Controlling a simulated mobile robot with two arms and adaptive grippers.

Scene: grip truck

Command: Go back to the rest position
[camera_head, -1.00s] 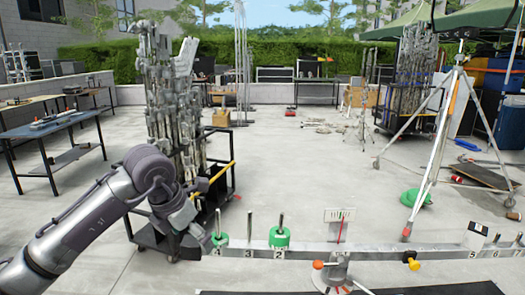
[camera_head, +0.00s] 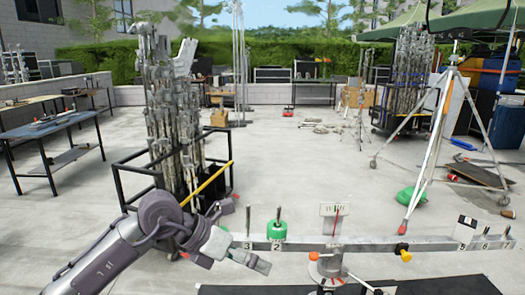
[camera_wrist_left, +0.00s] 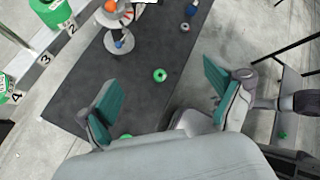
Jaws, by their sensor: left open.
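My left gripper (camera_head: 237,250) is open and empty, in front of the left end of a grey numbered balance beam (camera_head: 340,245). In the left wrist view its two teal-padded fingers (camera_wrist_left: 165,92) are spread wide with nothing between them. A green weight (camera_head: 277,231) sits on the peg at mark 2 and also shows in the left wrist view (camera_wrist_left: 52,12). Another green weight (camera_wrist_left: 4,85) shows by mark 4 at the left edge of the wrist view; in the head view my arm hides that end. My right gripper is not in view.
A black mat (camera_wrist_left: 130,75) lies below the beam, with a small green ring (camera_wrist_left: 160,75) on it. A cart of metal stands (camera_head: 175,120) stands behind my left arm. A blue table (camera_head: 50,127) is at left and a tripod (camera_head: 432,150) at right.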

